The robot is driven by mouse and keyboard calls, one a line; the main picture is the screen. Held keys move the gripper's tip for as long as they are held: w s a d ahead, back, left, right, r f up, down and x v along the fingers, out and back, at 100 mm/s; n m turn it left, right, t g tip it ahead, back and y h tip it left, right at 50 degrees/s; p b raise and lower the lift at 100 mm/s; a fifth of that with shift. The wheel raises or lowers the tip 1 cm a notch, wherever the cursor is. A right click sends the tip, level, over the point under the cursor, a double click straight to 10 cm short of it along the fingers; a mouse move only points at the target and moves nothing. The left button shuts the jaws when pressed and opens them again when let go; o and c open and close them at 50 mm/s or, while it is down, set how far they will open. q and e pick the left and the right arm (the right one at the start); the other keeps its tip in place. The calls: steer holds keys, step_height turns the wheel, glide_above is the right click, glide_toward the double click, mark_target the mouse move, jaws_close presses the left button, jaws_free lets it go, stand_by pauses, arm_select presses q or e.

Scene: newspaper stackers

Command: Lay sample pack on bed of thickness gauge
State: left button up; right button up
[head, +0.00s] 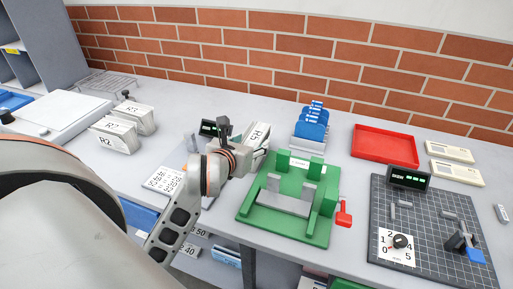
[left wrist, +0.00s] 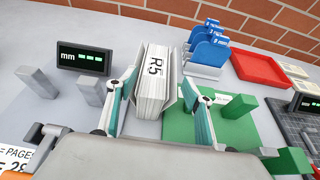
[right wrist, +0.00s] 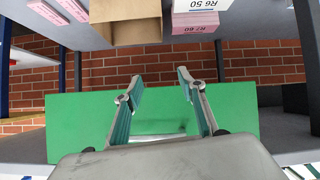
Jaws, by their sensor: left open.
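A white paper pack marked R5 (left wrist: 156,82) stands in the left wrist view, and its top also shows in the head view (head: 259,134). My left gripper (left wrist: 161,74) is open, with one finger on each side of this pack; whether the fingers touch it I cannot tell. The thickness gauge, with a black mm display (left wrist: 83,59) and grey upright blocks (left wrist: 38,82), is just left of the pack. In the head view my arm hides most of the gauge, and its display (head: 209,128) shows behind. My right gripper (right wrist: 157,88) is open and empty above a green surface.
A green fixture (head: 287,206) with a red handle stands right of the pack. Blue upright dividers (head: 312,123), a red tray (head: 385,146) and a dark grid board (head: 433,235) lie further right. Packs marked R2 (head: 113,137) and R3 (head: 141,119) stand at left.

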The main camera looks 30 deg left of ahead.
mark_target(256, 135)
arm_select(q)
steer(key=shift+a+p+x, duration=0.2)
steer(key=shift+x, duration=1.75)
steer(key=shift+a+p+x, duration=0.15)
steer(key=shift+a+x, duration=0.1)
steer(key=shift+x, duration=1.7)
steer(key=shift+s, duration=0.1)
steer(key=shift+c, duration=0.2)
steer(key=c, duration=1.2)
jaws_close()
steer(key=shift+r, duration=0.1)
